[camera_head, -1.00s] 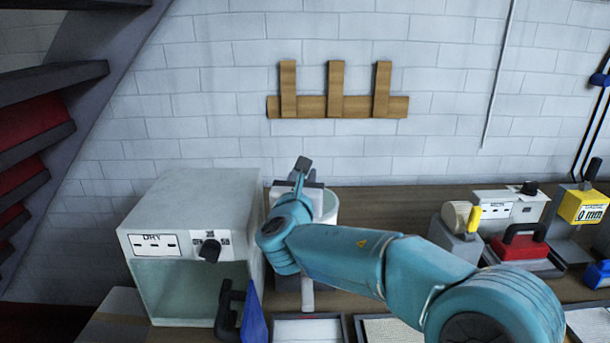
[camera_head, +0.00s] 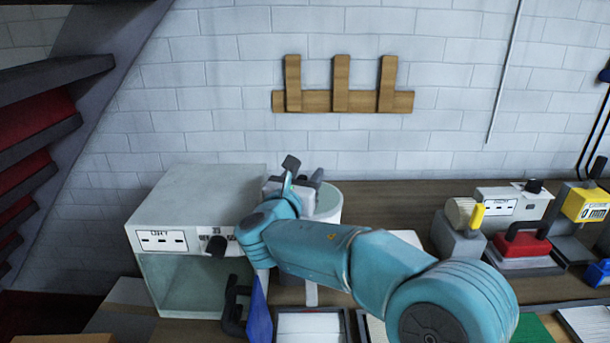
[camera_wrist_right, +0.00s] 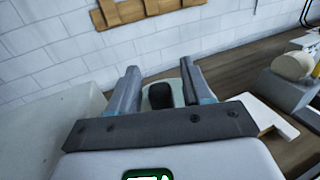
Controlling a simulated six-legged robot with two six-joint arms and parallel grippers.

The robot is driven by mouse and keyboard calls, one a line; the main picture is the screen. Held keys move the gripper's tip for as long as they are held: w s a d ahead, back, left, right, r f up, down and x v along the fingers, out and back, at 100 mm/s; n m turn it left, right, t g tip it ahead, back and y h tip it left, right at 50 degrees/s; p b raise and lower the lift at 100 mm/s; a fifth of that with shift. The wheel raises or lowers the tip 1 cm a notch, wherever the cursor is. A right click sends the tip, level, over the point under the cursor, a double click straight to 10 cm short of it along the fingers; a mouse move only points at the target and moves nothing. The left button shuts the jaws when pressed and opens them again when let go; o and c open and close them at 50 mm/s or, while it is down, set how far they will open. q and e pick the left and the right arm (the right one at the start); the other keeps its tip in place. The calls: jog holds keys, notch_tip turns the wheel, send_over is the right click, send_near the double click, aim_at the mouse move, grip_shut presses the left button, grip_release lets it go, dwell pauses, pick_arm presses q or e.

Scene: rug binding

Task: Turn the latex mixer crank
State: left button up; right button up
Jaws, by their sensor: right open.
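The latex mixer (camera_head: 330,205) is a pale, round pot on the bench, to the right of the white drying cabinet. My right arm hides much of its front in the head view. In the right wrist view, a black knob (camera_wrist_right: 160,96), probably the crank's grip, stands in front of the pale green mixer (camera_wrist_right: 182,82). My right gripper (camera_wrist_right: 160,78) is open, with one finger on each side of the knob and visible room around it. In the head view my right gripper (camera_head: 304,170) is over the mixer, partly hidden by its own wrist. My left gripper is not in view.
The drying cabinet (camera_head: 195,200) stands close on the left, with a black handle-like part (camera_head: 233,305) and a blue piece (camera_head: 259,318) before it. Right are a red-bodied tool (camera_head: 522,245), a tape-roll holder (camera_head: 458,235) and a yellow gauge (camera_head: 585,204). Trays line the front.

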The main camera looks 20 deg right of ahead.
jog(key=b+v, duration=0.3)
jog(key=v, duration=1.3)
jog(key=shift+d, duration=0.1)
